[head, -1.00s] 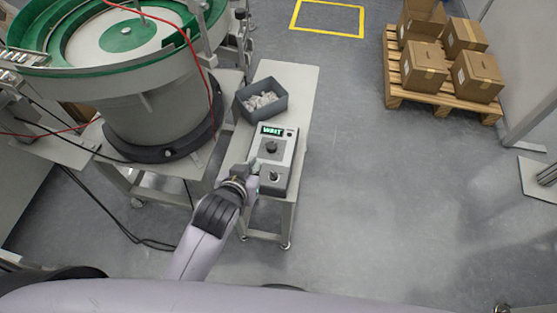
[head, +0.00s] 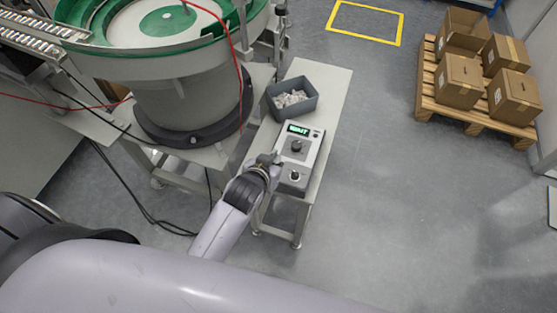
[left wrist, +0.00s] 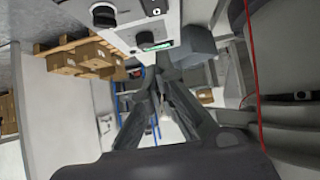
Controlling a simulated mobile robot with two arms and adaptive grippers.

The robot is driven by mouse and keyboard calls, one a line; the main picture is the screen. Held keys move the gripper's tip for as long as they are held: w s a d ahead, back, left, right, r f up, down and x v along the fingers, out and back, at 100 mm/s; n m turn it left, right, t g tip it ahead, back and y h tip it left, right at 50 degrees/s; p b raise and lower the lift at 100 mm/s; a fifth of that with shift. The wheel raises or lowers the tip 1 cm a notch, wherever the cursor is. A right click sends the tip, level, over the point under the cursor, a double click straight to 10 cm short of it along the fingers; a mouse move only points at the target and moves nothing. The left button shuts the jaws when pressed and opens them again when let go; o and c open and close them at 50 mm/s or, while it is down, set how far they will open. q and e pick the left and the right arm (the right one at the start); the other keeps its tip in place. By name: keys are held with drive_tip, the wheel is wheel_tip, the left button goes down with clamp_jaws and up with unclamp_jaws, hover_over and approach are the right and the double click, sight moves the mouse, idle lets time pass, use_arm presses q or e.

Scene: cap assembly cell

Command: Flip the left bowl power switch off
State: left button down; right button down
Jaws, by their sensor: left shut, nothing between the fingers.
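The grey control box (head: 311,149) sits on a narrow table beside the bowl feeder. It has a lit green display (head: 298,129), a black round knob (head: 297,146) and, on its near part, a small switch (head: 294,175). The switch's position is too small to tell. My left gripper (head: 270,159) is at the box's left edge, close to the knob and switch; contact cannot be told. In the left wrist view my left gripper (left wrist: 161,72) is shut and empty, with the display (left wrist: 153,40) and knob (left wrist: 103,15) beyond it. My right gripper is not in view.
The green-rimmed bowl feeder (head: 190,95) stands left of the table, with a red cable hanging beside it. A dark bin (head: 314,104) of white parts is behind the box. A pallet (head: 472,122) with cartons is at the right. The floor between is clear.

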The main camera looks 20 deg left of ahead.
use_arm(q)
drive_tip(key=x, duration=0.4)
wheel_tip(320, 180, down, 3)
drive_tip(key=shift+w+r, duration=0.1)
drive_tip(key=shift+r, duration=0.15)
drive_tip(key=shift+f, duration=0.65)
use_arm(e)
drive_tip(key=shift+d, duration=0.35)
use_arm(q)
drive_tip(key=shift+w+f, duration=0.2)
drive_tip(key=shift+f, duration=0.1)
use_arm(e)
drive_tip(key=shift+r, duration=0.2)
use_arm(q)
drive_tip(key=shift+s, duration=0.1)
